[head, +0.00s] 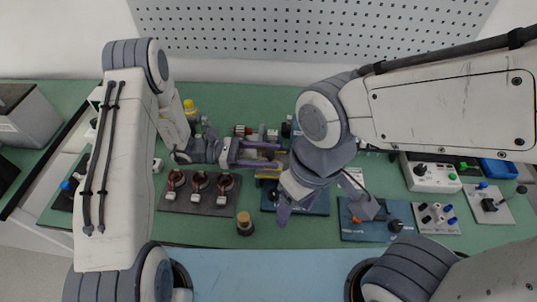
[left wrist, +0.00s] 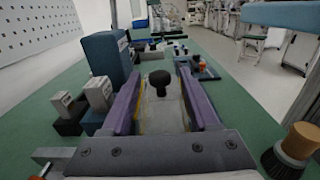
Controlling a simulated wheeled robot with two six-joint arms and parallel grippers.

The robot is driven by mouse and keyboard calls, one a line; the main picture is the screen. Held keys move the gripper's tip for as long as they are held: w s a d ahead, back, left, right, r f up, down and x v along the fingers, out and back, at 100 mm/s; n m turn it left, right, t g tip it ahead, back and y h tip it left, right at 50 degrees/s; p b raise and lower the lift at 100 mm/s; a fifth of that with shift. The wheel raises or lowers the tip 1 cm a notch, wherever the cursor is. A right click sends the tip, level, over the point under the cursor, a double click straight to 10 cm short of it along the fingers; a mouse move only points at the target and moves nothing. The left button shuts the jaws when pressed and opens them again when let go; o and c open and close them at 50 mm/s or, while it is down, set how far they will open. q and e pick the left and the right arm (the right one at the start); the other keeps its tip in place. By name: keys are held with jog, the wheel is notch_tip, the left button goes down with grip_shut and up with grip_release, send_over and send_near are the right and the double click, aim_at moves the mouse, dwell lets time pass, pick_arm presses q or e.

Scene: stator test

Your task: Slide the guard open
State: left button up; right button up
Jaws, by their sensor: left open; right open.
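In the left wrist view, the guard looks like a clear panel with yellow edges (left wrist: 163,118) and a black ball knob (left wrist: 159,79) stands up at its far end. My left gripper (left wrist: 158,85) is open, its two purple fingers on either side of the panel and knob. I cannot tell whether they touch it. In the head view, my left gripper (head: 262,156) reaches right over the stator fixture, whose yellow part (head: 266,181) shows just below the fingers. My right gripper (head: 284,208) is open and points down over the fixture's blue base (head: 312,204); its arm hides much of the fixture.
Left of the fixture is a dark plate with three red-and-black clamps (head: 200,190). A brush with a wooden handle (head: 244,222) stands in front. To the right are a blue plate (head: 375,225), a control box (head: 433,175) and a connector plate (head: 437,217).

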pick_arm(q)
jog(key=a+b, duration=0.2)
jog(key=a, duration=0.8)
jog(key=shift+w, duration=0.4)
jog(key=s+d+r+m+g+y, duration=0.55)
jog(key=s+d+m+y, duration=0.3)
jog(key=s, duration=0.25)
jog(key=s+a+r+m+t+y, duration=0.1)
jog(key=s+r+m+t+y, duration=0.1)
jog(key=m, duration=0.6)
jog(key=s+a+r+m+t+y, duration=0.2)
jog(key=s+m+t+y, duration=0.3)
jog(key=s+m, duration=0.3)
jog(key=shift+s+y, duration=0.2)
jog(key=shift+y, duration=0.55)
